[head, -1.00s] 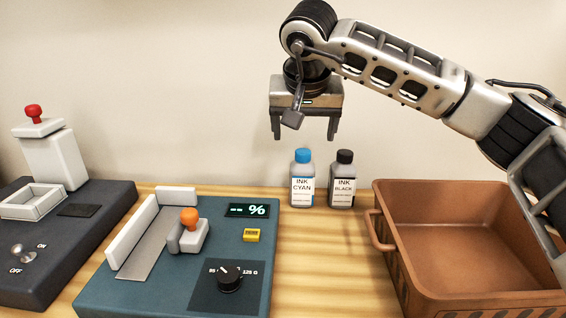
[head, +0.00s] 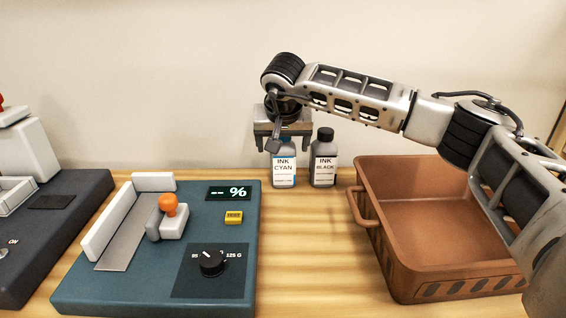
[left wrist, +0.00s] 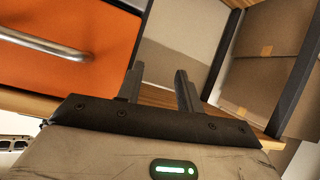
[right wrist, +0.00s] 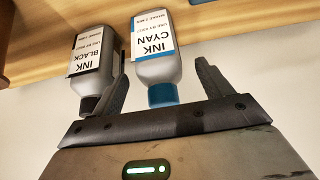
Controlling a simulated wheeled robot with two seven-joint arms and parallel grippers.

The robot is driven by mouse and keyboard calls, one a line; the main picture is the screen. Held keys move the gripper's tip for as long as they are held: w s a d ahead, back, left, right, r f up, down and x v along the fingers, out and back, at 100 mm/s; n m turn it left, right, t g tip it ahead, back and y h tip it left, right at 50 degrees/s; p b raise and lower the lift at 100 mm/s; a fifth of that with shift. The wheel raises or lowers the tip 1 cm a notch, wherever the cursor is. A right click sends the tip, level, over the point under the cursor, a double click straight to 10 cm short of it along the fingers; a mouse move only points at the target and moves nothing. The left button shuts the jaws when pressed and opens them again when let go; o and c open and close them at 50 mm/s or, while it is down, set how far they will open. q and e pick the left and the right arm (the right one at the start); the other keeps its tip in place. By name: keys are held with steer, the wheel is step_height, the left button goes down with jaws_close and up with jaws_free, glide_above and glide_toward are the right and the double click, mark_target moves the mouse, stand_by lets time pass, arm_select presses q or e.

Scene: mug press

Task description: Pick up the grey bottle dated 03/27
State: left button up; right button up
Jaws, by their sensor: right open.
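Two grey bottles stand side by side on the wooden counter. The ink cyan bottle (head: 284,176) has a blue cap and a white label; the ink black bottle (head: 323,166) to its right has a black cap. Both also show upside down in the right wrist view, cyan (right wrist: 153,62) and black (right wrist: 92,58). The small date print is too small to read surely. My right gripper (head: 282,148) is open over the cyan bottle, its fingers on either side of the blue cap. One finger is between the two bottles. My left gripper (left wrist: 157,76) is open and empty, away from the bottles.
A brown crate (head: 368,202) stands right of the bottles. A teal device (head: 120,290) with an orange knob and dial is at the front left, a dark device (head: 75,182) farther left. In the left wrist view are an orange panel (left wrist: 60,30) and cardboard boxes (left wrist: 262,80).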

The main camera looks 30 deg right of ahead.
steer(key=shift+x, duration=1.4)
steer(key=shift+r, duration=0.1)
steer(key=c, duration=1.4)
steer(key=shift+r, duration=0.15)
